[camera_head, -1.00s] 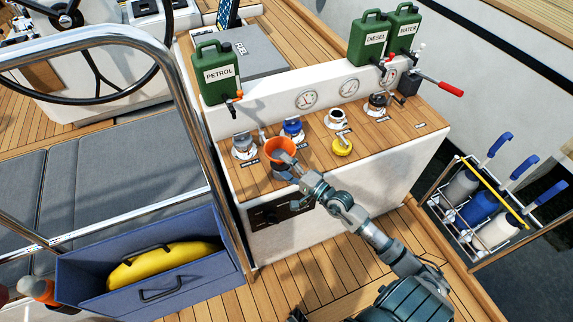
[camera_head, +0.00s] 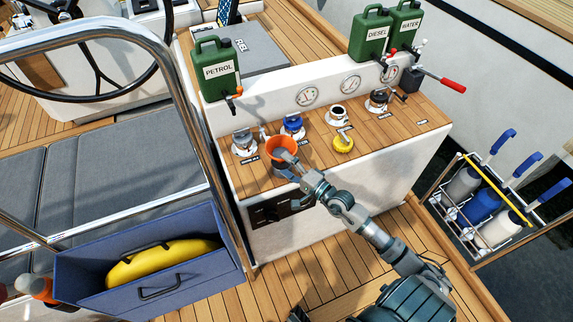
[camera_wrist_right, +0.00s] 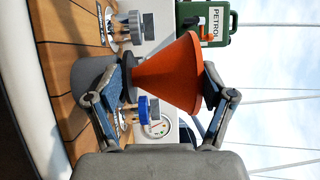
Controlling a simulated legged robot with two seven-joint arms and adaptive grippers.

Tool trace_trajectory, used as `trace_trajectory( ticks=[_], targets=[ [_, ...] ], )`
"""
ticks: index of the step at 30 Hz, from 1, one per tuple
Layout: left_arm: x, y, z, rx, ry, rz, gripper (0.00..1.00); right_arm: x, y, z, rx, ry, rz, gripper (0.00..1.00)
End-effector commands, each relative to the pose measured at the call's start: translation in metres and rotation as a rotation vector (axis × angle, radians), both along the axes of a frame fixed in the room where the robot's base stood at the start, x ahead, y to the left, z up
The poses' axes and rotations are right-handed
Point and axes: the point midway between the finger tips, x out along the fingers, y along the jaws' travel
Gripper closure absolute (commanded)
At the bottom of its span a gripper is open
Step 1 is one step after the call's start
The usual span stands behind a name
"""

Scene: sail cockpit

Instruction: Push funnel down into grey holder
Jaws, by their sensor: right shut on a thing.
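The orange funnel (camera_head: 280,146) is at the front edge of the wooden console top, wide mouth up. My right gripper (camera_head: 291,163) is at it. In the right wrist view, which is turned sideways, the funnel (camera_wrist_right: 168,75) lies between my two fingers. One finger is at its wide rim, the other at the narrow end by a dark collar. The grey holder (camera_wrist_right: 88,71) shows beyond that finger, in line with the funnel's narrow end. The finger hides part of the holder, and I cannot tell how deep the spout sits.
Deck fillers with blue (camera_head: 292,125), black and grey caps and a yellow cap (camera_head: 343,142) stand near the funnel. Green petrol (camera_head: 218,68), diesel (camera_head: 370,33) and water (camera_head: 404,18) cans stand behind. A steel rail (camera_head: 190,120) runs left of the console.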

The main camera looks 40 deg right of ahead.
Motion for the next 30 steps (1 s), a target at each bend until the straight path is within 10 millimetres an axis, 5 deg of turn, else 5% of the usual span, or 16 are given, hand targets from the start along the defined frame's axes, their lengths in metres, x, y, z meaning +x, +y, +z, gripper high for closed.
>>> trace_trajectory(
  ticks=[1, 4, 5, 7, 20, 30],
  targets=[
    [0.000, 0.000, -0.001, 0.000, 0.001, 0.000, 0.00, -0.002, 0.004, -0.014, 0.005, 0.033, 0.009, 0.74],
    [0.000, 0.000, -0.001, 0.000, 0.001, 0.000, 0.00, -0.002, 0.003, -0.016, 0.005, 0.036, 0.008, 0.74],
    [0.000, 0.000, -0.001, 0.000, 0.001, 0.000, 0.00, -0.002, 0.003, -0.016, 0.005, 0.036, 0.008, 0.16],
    [0.000, 0.000, -0.002, 0.000, 0.001, 0.000, 0.00, -0.002, 0.003, -0.017, 0.005, 0.038, 0.008, 0.00],
    [0.000, 0.000, -0.002, 0.000, 0.002, 0.000, 0.00, -0.006, 0.002, -0.018, 0.003, 0.040, 0.007, 0.00],
    [-0.001, 0.000, -0.001, 0.000, 0.000, 0.000, 0.00, -0.062, -0.011, -0.014, -0.003, 0.026, 0.007, 0.00]
  ],
)
